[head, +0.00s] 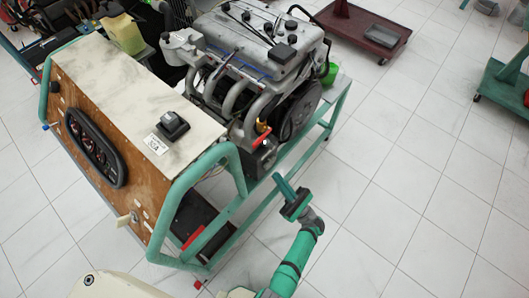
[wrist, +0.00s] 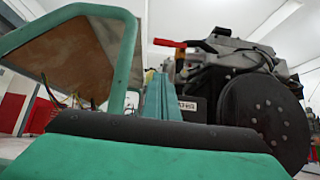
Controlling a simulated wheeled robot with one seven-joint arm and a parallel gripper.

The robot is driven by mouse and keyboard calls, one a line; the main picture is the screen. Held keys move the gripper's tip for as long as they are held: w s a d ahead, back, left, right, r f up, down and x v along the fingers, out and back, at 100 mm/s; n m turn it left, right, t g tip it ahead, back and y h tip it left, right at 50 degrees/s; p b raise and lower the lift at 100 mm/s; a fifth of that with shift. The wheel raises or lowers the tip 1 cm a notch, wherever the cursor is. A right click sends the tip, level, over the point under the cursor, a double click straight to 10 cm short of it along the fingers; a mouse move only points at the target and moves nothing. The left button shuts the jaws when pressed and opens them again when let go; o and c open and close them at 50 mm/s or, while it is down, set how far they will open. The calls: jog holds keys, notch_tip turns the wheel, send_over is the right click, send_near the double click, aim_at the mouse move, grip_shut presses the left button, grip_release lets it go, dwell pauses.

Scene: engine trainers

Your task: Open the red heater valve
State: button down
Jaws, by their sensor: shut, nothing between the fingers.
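The heater valve's red handle (head: 262,137) shows on the near side of the engine, beside a small brass-yellow fitting (head: 261,126). In the wrist view the red handle (wrist: 170,43) is a short bar sticking out to the left of the engine, above my fingers. My gripper (head: 280,180) is shut and empty, below and a little right of the handle in the head view, apart from it. In the wrist view my gripper's teal fingers (wrist: 156,85) point ahead, close together. The valve body is mostly hidden in the wrist view.
The grey engine (head: 265,45) sits on a green tube frame (head: 225,160) with a wooden gauge panel (head: 90,150). A large black pulley (wrist: 265,115) is right of my fingers. A green frame tube (wrist: 130,50) is at left. Tiled floor (head: 420,180) is clear at right.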

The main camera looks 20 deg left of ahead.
aim_at(262, 137)
jog(key=s+d+r+x, duration=0.1)
jog(key=r+x, duration=0.1)
jog(key=x, duration=1)
jog(key=shift+d+r, duration=0.2)
jog(key=shift+d, duration=0.05)
jog(key=shift+w, duration=0.25)
